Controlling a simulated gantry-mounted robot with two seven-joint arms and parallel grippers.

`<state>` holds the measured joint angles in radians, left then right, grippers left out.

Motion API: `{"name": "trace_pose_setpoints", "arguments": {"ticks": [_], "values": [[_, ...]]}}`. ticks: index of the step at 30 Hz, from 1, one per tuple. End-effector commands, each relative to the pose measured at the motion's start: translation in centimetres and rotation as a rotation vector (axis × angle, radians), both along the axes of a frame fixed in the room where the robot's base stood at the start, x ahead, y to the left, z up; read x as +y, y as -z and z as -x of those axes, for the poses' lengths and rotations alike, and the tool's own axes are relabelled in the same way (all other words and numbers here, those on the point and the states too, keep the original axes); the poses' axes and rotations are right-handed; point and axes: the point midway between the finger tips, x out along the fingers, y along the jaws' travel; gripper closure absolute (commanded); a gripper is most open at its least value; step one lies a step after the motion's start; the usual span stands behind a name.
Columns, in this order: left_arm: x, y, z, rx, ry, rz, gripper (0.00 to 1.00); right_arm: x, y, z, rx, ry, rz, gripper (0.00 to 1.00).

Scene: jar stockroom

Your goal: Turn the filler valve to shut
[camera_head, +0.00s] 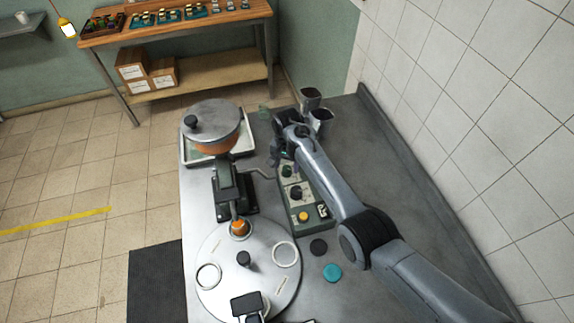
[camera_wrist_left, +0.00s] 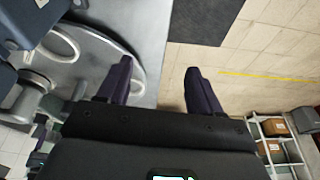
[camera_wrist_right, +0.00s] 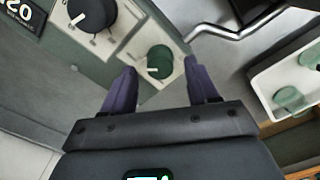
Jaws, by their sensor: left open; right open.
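A grey-green control panel (camera_head: 302,221) lies on the counter with a green knob (camera_head: 287,171), a black knob (camera_head: 296,193) and an orange knob (camera_head: 303,216). No readable label shows which control is the filler valve. My right gripper (camera_head: 283,150) is open at the panel's far end. In the right wrist view the green knob (camera_wrist_right: 160,52) shows between the open fingers (camera_wrist_right: 160,68); its white mark points left, and contact cannot be told. The black knob (camera_wrist_right: 92,12) is beyond the left finger. My left gripper (camera_wrist_left: 158,75) is open and empty near the round plate's edge.
A round metal plate (camera_head: 235,285) fills the near counter. A teal disc (camera_head: 332,273) lies near the panel.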

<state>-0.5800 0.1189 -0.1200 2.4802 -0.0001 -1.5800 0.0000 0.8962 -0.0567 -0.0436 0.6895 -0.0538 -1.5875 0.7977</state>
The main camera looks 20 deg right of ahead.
Motion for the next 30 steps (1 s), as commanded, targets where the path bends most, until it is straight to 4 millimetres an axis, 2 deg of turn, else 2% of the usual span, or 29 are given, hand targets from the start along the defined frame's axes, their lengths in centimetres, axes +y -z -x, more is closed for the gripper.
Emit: {"name": "trace_pose_setpoints", "arguments": {"ticks": [6,15,17,26,30], "values": [[0.2,0.1,0.0,0.0,0.005,-0.007,0.35,0.0,1.3,0.0,0.0,-0.001,0.0,0.41],[0.2,0.1,0.0,0.0,0.004,-0.007,0.35,0.0,1.5,0.0,-0.001,0.0,0.001,0.41],[0.1,0.0,0.0,0.0,0.004,-0.005,0.35,0.0,1.5,0.0,-0.001,0.0,0.001,0.49],[-0.1,0.0,0.0,0.0,-0.004,0.005,0.35,0.0,1.5,0.0,0.0,0.0,0.0,0.95],[-0.1,0.0,0.0,0.0,-0.004,0.007,0.35,0.0,1.5,0.0,0.0,-0.003,0.0,0.97]]}}
